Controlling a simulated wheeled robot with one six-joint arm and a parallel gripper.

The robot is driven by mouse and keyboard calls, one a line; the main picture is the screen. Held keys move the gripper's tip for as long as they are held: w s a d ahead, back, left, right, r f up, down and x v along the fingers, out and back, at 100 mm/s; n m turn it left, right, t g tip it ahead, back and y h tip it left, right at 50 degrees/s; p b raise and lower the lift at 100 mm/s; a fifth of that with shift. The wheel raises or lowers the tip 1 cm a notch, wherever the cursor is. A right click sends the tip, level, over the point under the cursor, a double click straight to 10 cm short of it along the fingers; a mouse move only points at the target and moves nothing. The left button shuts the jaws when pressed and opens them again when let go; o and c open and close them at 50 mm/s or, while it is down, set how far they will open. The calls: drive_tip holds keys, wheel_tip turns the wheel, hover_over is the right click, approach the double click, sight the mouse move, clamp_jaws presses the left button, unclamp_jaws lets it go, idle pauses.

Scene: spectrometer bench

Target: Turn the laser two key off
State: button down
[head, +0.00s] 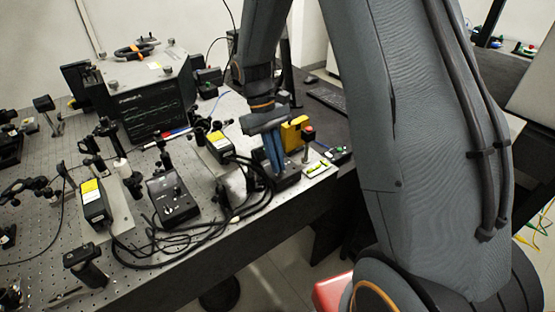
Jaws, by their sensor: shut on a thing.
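My gripper (273,152) points down at a dark control box (288,181) near the bench's front edge, right of centre. Its blue fingers are shut at the top of this box, on the laser two key as far as I can judge. The key itself is hidden by the fingers, so I cannot see which way it is turned. A similar black control box (173,200) with a small knob or key on top stands further left, clear of my gripper.
Black cables (190,240) lie along the bench's front edge. Laser modules with yellow labels (93,200) and optics mounts crowd the perforated bench.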

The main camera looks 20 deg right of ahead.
drive_tip(key=shift+w, duration=0.15)
drive_tip(key=c, duration=1.9)
unclamp_jaws()
drive_tip(key=shift+c, duration=0.2)
drive_tip(key=b+v, duration=0.2)
drive_tip(key=v, duration=0.5)
drive_tip(key=shift+r+b, duration=0.3)
drive_tip(key=shift+r, duration=0.15)
drive_tip(key=shift+a, duration=0.1)
drive_tip(key=s+f+m+t+b, duration=0.1)
drive_tip(key=s+f+t, duration=0.2)
drive_tip(key=s, duration=0.3)
drive_tip(key=s+d+f+m+t+y+b, duration=0.1)
drive_tip(key=s+f+m+t, duration=0.1)
drive_tip(key=s+f, duration=0.2)
drive_tip(key=s, duration=0.3)
drive_tip(key=shift+d+m+t+b, duration=0.25)
drive_tip(key=shift+m+t+b, duration=0.05)
drive_tip(key=shift+t+b, duration=0.1)
